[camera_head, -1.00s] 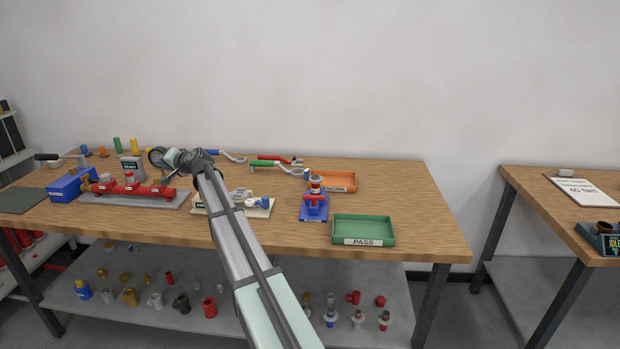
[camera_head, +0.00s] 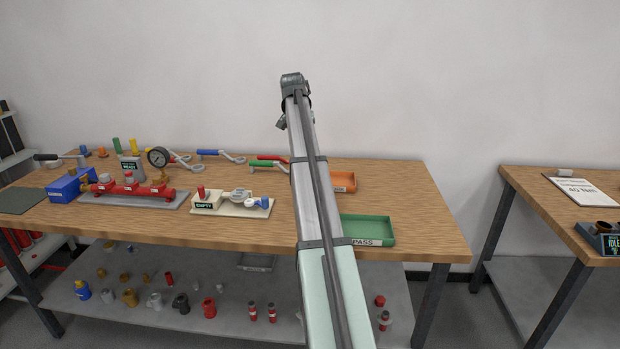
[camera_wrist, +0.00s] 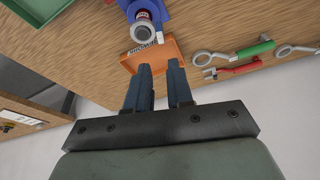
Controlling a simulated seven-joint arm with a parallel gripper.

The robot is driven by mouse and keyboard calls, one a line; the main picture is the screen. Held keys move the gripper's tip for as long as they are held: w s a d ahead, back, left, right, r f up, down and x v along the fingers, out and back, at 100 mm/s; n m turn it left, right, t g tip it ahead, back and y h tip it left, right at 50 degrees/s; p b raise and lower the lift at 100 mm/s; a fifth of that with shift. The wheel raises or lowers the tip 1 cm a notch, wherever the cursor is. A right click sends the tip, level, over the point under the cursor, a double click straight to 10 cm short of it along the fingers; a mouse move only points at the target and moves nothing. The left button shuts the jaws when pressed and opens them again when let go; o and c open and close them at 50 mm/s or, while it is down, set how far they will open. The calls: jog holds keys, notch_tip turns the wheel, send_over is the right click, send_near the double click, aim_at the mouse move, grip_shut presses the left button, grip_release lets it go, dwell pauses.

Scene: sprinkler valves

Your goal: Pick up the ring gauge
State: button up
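Several ring-ended hand tools lie at the back of the bench; no label shows which is the ring gauge. One has a green handle (camera_head: 263,164), also in the wrist view (camera_wrist: 255,48) with its grey ring to the left. A red-handled tool (camera_wrist: 236,69) lies beside it. A blue-handled tool (camera_head: 209,152) lies farther left. My gripper (camera_wrist: 159,64) is open and empty, its two dark fingers apart above the orange tray (camera_wrist: 170,50). The ring tools lie to the right of the fingers in the wrist view. In the head view my arm hides the gripper.
A blue stand (camera_wrist: 165,10) with a valve stands beside the orange tray. A green PASS tray (camera_head: 378,222) is at the front right. The bench's right end is clear.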

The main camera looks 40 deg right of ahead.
jog(key=x, duration=1.3)
jog(key=shift+f, duration=0.1)
jog(key=shift+w, duration=0.1)
grip_shut()
